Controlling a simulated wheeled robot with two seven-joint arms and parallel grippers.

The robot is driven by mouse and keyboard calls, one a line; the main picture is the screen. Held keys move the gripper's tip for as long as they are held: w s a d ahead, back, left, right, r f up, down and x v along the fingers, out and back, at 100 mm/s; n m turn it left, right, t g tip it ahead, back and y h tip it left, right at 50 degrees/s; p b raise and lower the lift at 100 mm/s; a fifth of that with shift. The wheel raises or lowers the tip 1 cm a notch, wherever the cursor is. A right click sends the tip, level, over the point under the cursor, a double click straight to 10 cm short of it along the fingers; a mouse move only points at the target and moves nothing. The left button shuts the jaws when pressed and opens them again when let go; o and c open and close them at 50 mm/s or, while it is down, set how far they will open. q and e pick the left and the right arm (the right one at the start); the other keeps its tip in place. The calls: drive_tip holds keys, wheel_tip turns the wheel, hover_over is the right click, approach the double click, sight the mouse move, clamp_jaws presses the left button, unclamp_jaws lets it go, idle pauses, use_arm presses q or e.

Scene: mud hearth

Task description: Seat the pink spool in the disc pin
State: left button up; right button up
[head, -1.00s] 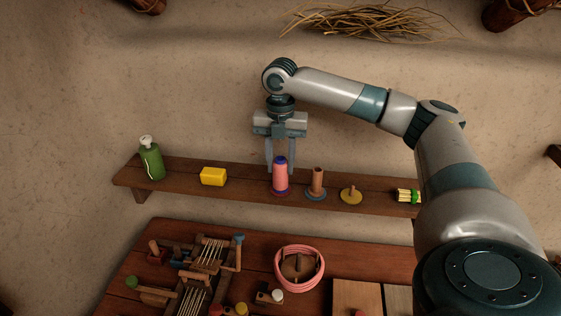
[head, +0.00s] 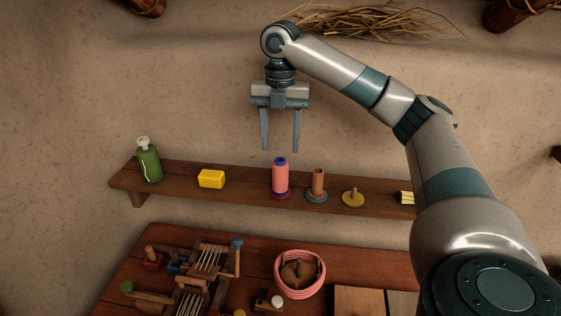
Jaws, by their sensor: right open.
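The pink spool (head: 280,178) stands upright on the wall shelf, with a dark blue top. A red disc (head: 281,196) shows around its foot; any pin inside the spool is hidden, so I cannot tell how deep it sits. To its right, a brown tube (head: 318,182) stands on a blue disc (head: 316,198), and a yellow disc (head: 352,201) has a short bare pin. My right gripper (head: 281,150) is open and empty, its fingers pointing down just above the spool and apart from it. My left gripper is out of view.
On the shelf (head: 235,188) stand a green bottle (head: 149,163), a yellow block (head: 211,179) and a striped item (head: 406,198) partly behind my arm. The table below holds a pink-rimmed basket (head: 300,273) and a wooden loom-like frame (head: 205,262).

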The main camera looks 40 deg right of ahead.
drive_tip(key=shift+r+p, duration=0.45)
drive_tip(key=shift+r, duration=2)
drive_tip(key=shift+f, duration=0.1)
